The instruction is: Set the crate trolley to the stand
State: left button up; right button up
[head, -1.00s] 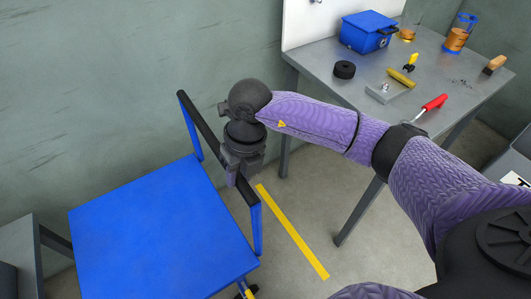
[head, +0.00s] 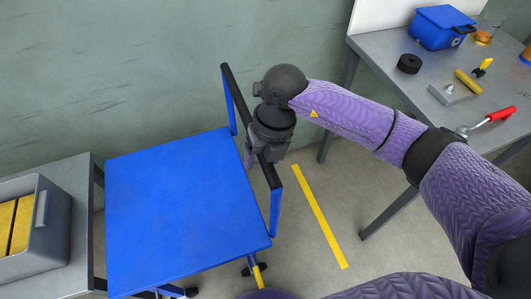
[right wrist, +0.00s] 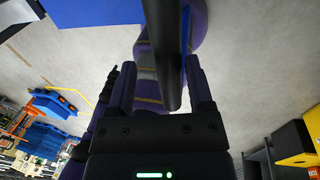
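The crate trolley (head: 185,210) has a flat, empty blue top and a black push bar (head: 235,100) on blue posts at its right side. My right gripper (head: 258,160) is at this bar in the head view. In the right wrist view the black bar (right wrist: 166,55) runs between the two fingers of my right gripper (right wrist: 161,75), with a gap visible on the left side, so the fingers look open around it. The grey stand (head: 75,180) is left of the trolley, close to its left edge. My left gripper is not in view.
A grey crate (head: 60,235) with yellow contents sits on the stand. A workbench (head: 415,90) with a blue toolbox (head: 440,27) and tools stands at the right. A yellow floor line (head: 320,215) lies between trolley and bench. The wall is close behind the trolley.

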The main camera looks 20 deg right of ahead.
jog(key=shift+d, duration=0.1)
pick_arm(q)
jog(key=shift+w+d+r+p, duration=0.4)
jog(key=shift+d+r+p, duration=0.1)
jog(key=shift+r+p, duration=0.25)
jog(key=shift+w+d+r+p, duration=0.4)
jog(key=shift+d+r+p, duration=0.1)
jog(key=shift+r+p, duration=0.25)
pick_arm(e)
jog(key=v, duration=0.9)
jog(key=shift+r, duration=0.4)
